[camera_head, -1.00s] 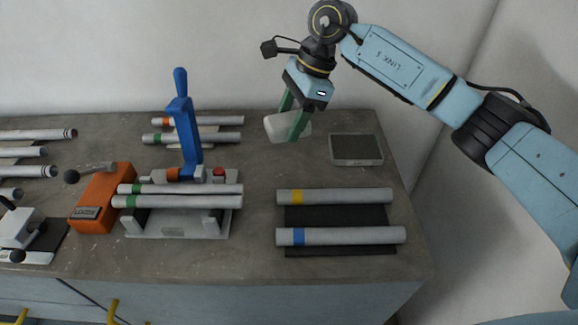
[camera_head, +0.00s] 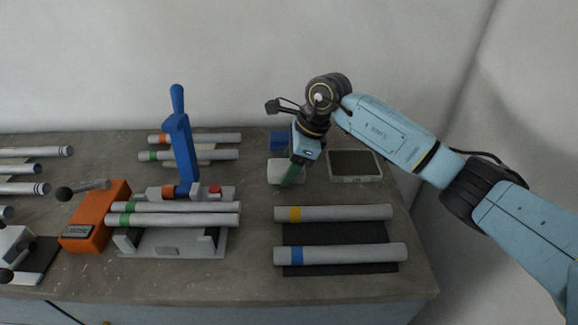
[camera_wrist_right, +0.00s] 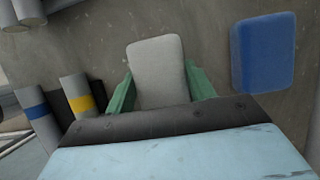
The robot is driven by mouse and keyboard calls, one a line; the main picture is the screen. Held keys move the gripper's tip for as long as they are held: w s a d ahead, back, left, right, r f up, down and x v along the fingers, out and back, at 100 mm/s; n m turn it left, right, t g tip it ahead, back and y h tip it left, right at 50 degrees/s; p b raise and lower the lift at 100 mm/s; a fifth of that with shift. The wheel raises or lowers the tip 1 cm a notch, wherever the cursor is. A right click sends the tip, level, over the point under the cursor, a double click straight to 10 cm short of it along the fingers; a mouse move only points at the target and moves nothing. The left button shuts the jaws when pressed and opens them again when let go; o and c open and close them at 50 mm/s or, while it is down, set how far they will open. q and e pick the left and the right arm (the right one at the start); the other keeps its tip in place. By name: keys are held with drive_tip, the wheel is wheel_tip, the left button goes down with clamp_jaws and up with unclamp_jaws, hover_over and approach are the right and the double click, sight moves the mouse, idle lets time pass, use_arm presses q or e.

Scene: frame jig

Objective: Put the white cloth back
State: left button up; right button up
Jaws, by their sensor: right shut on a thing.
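The white cloth (camera_head: 280,172) is a small pale block-like pad at the back of the bench, left of a shallow grey tray (camera_head: 355,179). My right gripper (camera_head: 290,176) is shut on it, with green fingers on either side. In the right wrist view the cloth (camera_wrist_right: 158,72) sits between the green fingers (camera_wrist_right: 158,92). Whether the cloth touches the bench I cannot tell. The tray has a dark inside and looks empty. My left gripper is not in view.
A blue block (camera_head: 279,140) lies just behind the cloth. Tubes with yellow (camera_head: 340,213) and blue (camera_head: 345,254) bands lie on a dark mat in front. A jig with a blue upright handle (camera_head: 180,140) and an orange block (camera_head: 92,222) stand to the left.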

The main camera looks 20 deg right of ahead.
drive_tip(key=shift+f, duration=0.3)
drive_tip(key=o, duration=1)
drive_tip(key=shift+c, duration=0.2)
drive_tip(key=v, duration=1.2)
drive_tip(key=shift+p, duration=0.3)
drive_tip(key=shift+r, duration=0.1)
